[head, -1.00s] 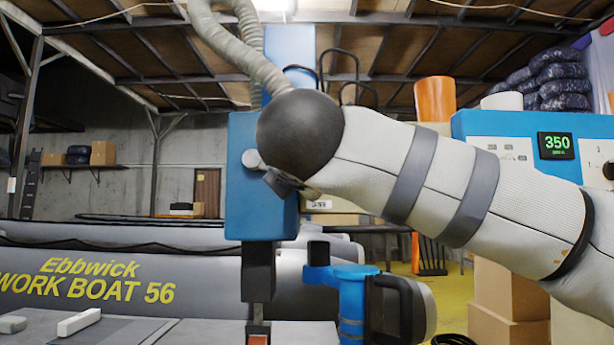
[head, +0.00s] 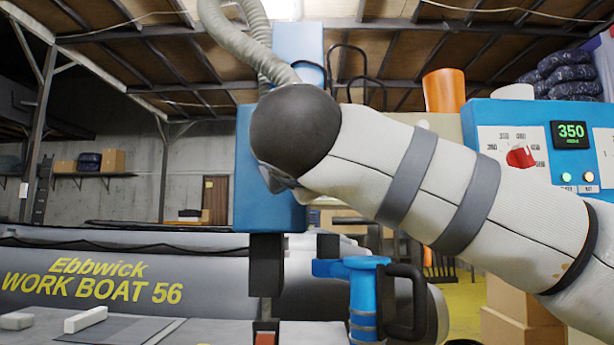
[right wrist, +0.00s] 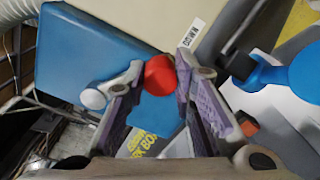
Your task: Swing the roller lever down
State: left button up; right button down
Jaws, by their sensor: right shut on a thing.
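A blue housing (head: 252,165) stands left of centre in the head view, with my right arm in front of it. My wrist hides the lever and most of my right gripper there. In the right wrist view my right gripper (right wrist: 160,68) is shut on a red ball knob (right wrist: 159,76), which sits between the two purple-padded fingers. A pale metal arm with a round end (right wrist: 93,98), seemingly part of the roller lever, lies in front of the blue housing (right wrist: 85,50). My left gripper shows in neither view.
A label (right wrist: 192,33) reading DOWN is close to the fingertips. A blue control panel (head: 495,122) with a red knob and a display reading 350 stands at right. A grey inflatable boat (head: 130,275) lies at left. A blue fitting with a black handle (head: 404,302) stands below my arm.

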jog(key=c, duration=1.3)
grip_release()
jog(key=shift+w+f, duration=0.1)
jog(key=shift+w, duration=0.05)
jog(key=shift+c, duration=0.2)
jog(key=s, duration=1.2)
